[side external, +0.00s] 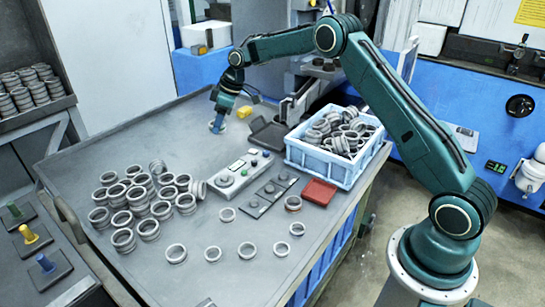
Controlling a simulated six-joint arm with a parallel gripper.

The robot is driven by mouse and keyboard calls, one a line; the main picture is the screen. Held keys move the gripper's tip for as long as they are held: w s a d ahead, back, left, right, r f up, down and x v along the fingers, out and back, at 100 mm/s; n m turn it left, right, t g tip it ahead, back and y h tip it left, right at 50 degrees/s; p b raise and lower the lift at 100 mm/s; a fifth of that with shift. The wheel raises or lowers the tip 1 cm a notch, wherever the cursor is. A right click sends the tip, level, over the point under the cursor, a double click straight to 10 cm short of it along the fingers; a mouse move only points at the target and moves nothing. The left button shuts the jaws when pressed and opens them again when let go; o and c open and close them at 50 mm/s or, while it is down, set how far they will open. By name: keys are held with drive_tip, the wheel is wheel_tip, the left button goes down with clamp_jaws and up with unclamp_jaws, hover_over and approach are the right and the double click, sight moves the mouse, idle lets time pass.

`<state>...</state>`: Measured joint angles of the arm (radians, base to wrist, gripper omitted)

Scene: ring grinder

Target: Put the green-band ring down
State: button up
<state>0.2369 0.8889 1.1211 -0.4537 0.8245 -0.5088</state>
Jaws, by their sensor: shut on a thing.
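My gripper (218,121) points down over the far part of the grey table (150,128). It is shut on a small ring (217,129), taken as the green-band ring. The ring is mostly hidden by the fingers, and its band is too small to make out. The ring is low, close to the table surface; I cannot tell whether it touches it.
Many loose grey rings (137,196) lie at the left of the table, several more along the front. Bare table surrounds the gripper's left.

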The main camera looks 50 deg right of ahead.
idle(0.4)
drive_tip(key=shift+s+d+f+m, duration=0.2)
drive_tip(key=shift+s+d+m, duration=0.4)
drive_tip(key=shift+m, duration=0.3)
drive_tip(key=s+d+f+m+h, duration=0.3)
drive_tip(key=s+d+m+h, duration=0.2)
drive_tip(key=s+d+m, duration=0.55)
drive_tip(key=m+g+h, duration=0.2)
drive_tip(key=m, duration=0.7)
hover_over(319, 192)
drive_tip(key=a, duration=0.1)
drive_tip(key=f, duration=1.6)
drive_tip(key=shift+s+f, duration=0.2)
drive_tip(key=shift+s, duration=0.1)
drive_tip(key=shift+f, duration=1.9)
drive_tip(key=shift+a+f, duration=0.1)
